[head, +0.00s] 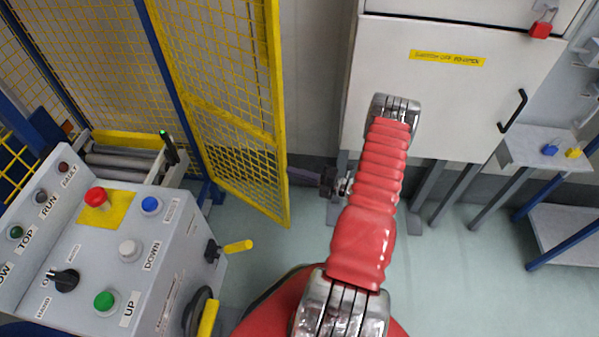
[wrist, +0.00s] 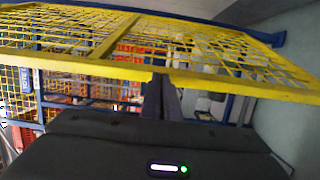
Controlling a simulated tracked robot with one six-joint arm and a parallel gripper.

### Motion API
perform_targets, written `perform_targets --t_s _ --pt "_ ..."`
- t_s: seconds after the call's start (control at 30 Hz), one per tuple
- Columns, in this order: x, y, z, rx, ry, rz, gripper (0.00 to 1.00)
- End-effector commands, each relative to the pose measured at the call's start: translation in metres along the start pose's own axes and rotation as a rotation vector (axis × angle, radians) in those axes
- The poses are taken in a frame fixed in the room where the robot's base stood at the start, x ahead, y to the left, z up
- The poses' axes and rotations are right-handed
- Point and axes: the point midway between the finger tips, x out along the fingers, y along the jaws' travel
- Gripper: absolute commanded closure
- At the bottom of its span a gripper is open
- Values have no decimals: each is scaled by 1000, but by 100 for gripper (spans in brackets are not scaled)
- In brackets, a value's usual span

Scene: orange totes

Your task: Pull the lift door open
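The lift door (head: 281,125) is a yellow mesh panel in a yellow frame, standing at an angle out from a blue post in the head view. In the wrist view its yellow frame bar (wrist: 95,68) crosses the picture, with mesh behind it. In the wrist view the dark fingers of my gripper (wrist: 163,80) are close together and reach the frame bar. They look to be touching it. I cannot tell whether they are closed around a part of the door.
A grey control box (head: 130,250) with buttons stands at the lower left. A white cabinet (head: 440,100) with a black handle is behind my arm. A side table (head: 545,145) is at the right. The floor between is clear.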

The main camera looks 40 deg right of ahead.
Motion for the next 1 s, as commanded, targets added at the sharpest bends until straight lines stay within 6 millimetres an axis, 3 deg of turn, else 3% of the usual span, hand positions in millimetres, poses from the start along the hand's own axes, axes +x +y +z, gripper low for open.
perform_targets --t_s 0.03,0.4,1.0 --pt "12 6 0 -19 14 9 100" --pt "15 4 -38 -11 9 10 100" --pt "-72 0 -30 -2 5 5 100"
